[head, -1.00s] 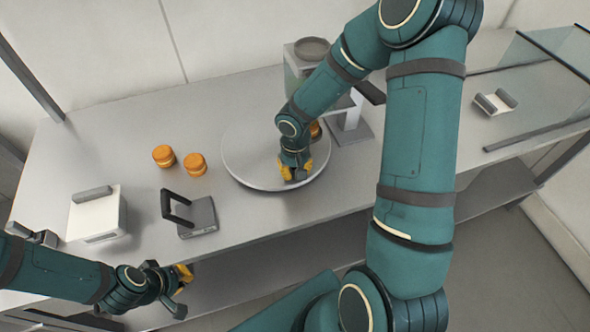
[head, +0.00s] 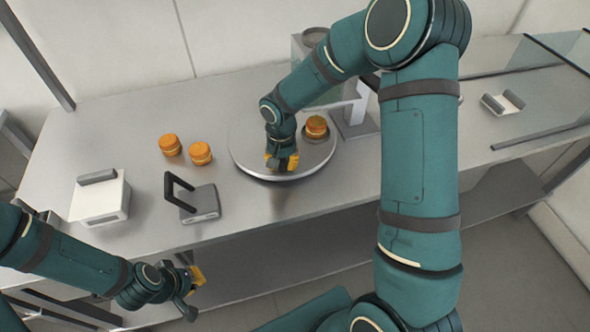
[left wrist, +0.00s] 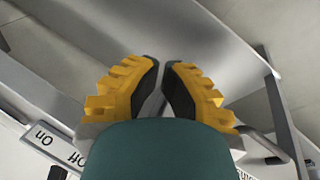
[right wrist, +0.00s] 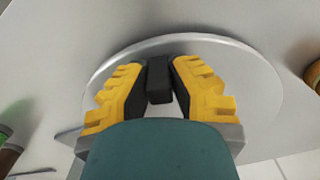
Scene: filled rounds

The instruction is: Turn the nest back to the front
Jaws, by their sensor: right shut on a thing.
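The turntable (head: 245,160) is a round grey plate on the bench. Its nest (head: 332,133), a shallow dark ring, is at the plate's right, towards the back, and holds an orange filled round (head: 316,126). My right gripper (head: 282,162) is at the plate's front half and is shut on a black upright peg (right wrist: 158,80), seen between its fingers in the right wrist view. The plate's rim (right wrist: 180,40) curves around them there. My left gripper (head: 193,279) hangs in front of the bench edge, its fingertips almost together (left wrist: 161,68) with nothing between them.
Two orange rounds (head: 170,145) (head: 201,153) stand left of the turntable. A grey block with a black handle (head: 200,203) and a white box (head: 101,200) are at the front left. A clear-sided stand (head: 352,115) is close behind the plate. Bench between is clear.

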